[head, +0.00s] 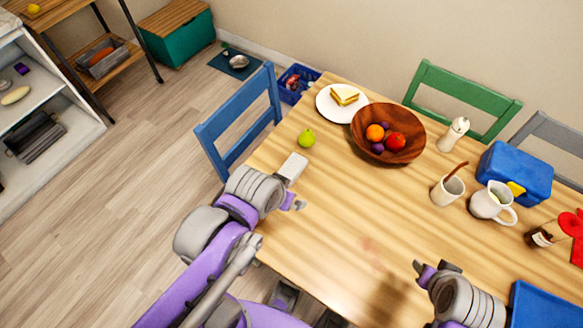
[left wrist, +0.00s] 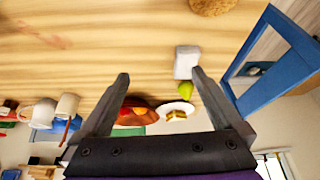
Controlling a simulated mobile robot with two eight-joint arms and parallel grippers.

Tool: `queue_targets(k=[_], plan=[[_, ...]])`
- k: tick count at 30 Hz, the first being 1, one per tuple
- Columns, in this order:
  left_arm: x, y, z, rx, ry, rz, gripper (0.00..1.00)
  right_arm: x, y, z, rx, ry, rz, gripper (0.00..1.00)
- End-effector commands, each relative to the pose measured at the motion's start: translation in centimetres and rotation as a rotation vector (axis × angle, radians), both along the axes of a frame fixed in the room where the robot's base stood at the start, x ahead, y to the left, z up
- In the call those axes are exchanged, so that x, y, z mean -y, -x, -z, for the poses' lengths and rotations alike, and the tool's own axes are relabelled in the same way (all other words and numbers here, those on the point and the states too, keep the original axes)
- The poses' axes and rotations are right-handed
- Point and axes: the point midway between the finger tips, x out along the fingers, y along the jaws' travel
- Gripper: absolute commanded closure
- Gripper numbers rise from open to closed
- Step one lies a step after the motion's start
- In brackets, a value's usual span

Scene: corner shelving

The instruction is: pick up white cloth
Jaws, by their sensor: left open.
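The white cloth (head: 293,167) looks like a small folded block lying flat near the left edge of the wooden table (head: 330,235). In the left wrist view the cloth (left wrist: 187,62) lies close to the tip of one finger, not between the fingers. My left gripper (head: 295,203) is over the table edge, just on the near side of the cloth. Its fingers are spread wide and empty in the left wrist view (left wrist: 160,75). My right gripper (head: 437,268) hangs over the table's front right; its jaw opening is unclear.
A green fruit (head: 307,138) sits just beyond the cloth. A sandwich plate (head: 326,106) and a wooden fruit bowl (head: 364,139) stand behind. A blue chair (head: 240,117) is at the left edge. A round brown item (left wrist: 213,5) shows in the wrist view. The table's middle is clear.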

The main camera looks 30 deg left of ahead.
Motion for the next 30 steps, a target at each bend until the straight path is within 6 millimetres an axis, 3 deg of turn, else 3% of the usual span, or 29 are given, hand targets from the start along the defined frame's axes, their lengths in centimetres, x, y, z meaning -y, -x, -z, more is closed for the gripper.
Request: queue_targets(k=[5,9,15,23,30], plan=[[-1.4,-3.3,0.5,-0.12,-0.019,0.01,0.0,0.0,0.8,3.0,-0.015,0.0,0.0,0.55],[-3.1,-7.0,1.3,-0.247,-0.027,0.03,0.0,0.0,1.3,5.3,-0.024,0.0,0.0,0.55],[-5.6,-11.4,3.0,-0.387,-0.022,0.057,0.0,0.0,1.6,7.6,-0.032,0.0,0.0,0.55],[-6.8,-13.2,4.5,-0.451,-0.013,0.073,0.0,0.0,1.7,8.4,-0.034,0.0,0.0,0.55],[-6.7,-13.3,8.2,-0.451,-0.014,0.074,0.0,0.0,1.7,8.9,-0.036,0.0,0.0,0.55]])
